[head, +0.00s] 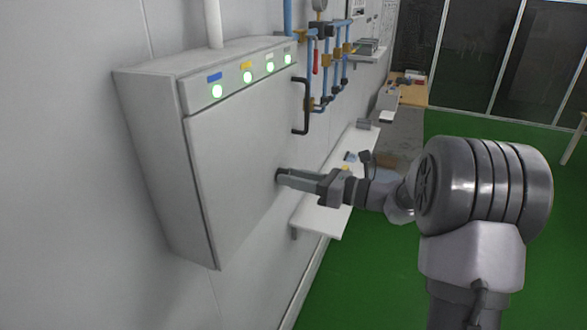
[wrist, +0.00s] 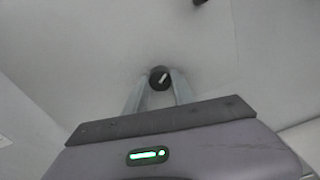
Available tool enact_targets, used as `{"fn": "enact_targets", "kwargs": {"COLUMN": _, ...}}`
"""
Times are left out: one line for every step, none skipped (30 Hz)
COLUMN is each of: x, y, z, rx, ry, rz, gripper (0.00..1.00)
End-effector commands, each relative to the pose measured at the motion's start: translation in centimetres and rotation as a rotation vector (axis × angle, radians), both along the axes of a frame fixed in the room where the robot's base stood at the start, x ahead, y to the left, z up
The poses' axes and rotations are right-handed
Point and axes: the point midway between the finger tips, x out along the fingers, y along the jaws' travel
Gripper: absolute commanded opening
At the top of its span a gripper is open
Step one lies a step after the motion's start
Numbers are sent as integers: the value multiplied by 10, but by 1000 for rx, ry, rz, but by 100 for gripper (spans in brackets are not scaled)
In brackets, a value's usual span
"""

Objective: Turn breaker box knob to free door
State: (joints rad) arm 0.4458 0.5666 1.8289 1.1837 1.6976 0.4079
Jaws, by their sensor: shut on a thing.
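The grey breaker box (head: 150,150) is fixed to the wall at the left in the head view. Its door (head: 235,180) looks closed. The dark round knob (head: 279,175) sits near the door's right edge. In the wrist view the black knob (wrist: 160,77) carries a light mark tilted to the upper right. My gripper (head: 284,177) reaches the knob from the right. In the wrist view my gripper's two fingers (wrist: 160,82) stand on either side of the knob, shut on it.
A row of green lights (head: 247,77) runs along the box top. A white shelf (head: 322,212) is on the wall below my gripper. Green floor (head: 370,280) is open at the right.

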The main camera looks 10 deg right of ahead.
Motion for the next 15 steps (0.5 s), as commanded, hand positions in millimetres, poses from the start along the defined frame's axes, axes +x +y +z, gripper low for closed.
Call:
{"fn": "enact_targets", "kwargs": {"x": 0, "y": 0, "z": 4, "rx": 12, "ry": 13, "rz": -1, "gripper": 0}}
{"fn": "enact_targets", "kwargs": {"x": 0, "y": 0, "z": 4, "rx": 18, "ry": 21, "rz": -1, "gripper": 0}}
{"fn": "enact_targets", "kwargs": {"x": 0, "y": 0, "z": 3, "rx": 26, "ry": 32, "rz": -1, "gripper": 0}}
{"fn": "enact_targets", "kwargs": {"x": 0, "y": 0, "z": 3, "rx": 32, "ry": 39, "rz": -1, "gripper": 0}}
{"fn": "enact_targets", "kwargs": {"x": 0, "y": 0, "z": 3, "rx": 37, "ry": 45, "rz": -1, "gripper": 0}}
{"fn": "enact_targets", "kwargs": {"x": 0, "y": 0, "z": 3, "rx": 41, "ry": 51, "rz": -1, "gripper": 0}}
{"fn": "enact_targets", "kwargs": {"x": 0, "y": 0, "z": 3, "rx": 44, "ry": 55, "rz": -1, "gripper": 0}}
{"fn": "enact_targets", "kwargs": {"x": 0, "y": 0, "z": 2, "rx": 47, "ry": 59, "rz": -1, "gripper": 0}}
{"fn": "enact_targets", "kwargs": {"x": 0, "y": 0, "z": 2, "rx": 50, "ry": 63, "rz": -2, "gripper": 0}}
{"fn": "enact_targets", "kwargs": {"x": 0, "y": 0, "z": 2, "rx": 52, "ry": 66, "rz": -2, "gripper": 0}}
{"fn": "enact_targets", "kwargs": {"x": 1, "y": 0, "z": 2, "rx": 54, "ry": 68, "rz": -2, "gripper": 0}}
{"fn": "enact_targets", "kwargs": {"x": 0, "y": 0, "z": 2, "rx": 56, "ry": 71, "rz": -2, "gripper": 0}}
{"fn": "enact_targets", "kwargs": {"x": 0, "y": 0, "z": 2, "rx": 57, "ry": 71, "rz": -2, "gripper": 0}}
{"fn": "enact_targets", "kwargs": {"x": 1, "y": 0, "z": 2, "rx": 57, "ry": 72, "rz": -2, "gripper": 0}}
{"fn": "enact_targets", "kwargs": {"x": 0, "y": 0, "z": 1, "rx": 58, "ry": 73, "rz": -2, "gripper": 0}}
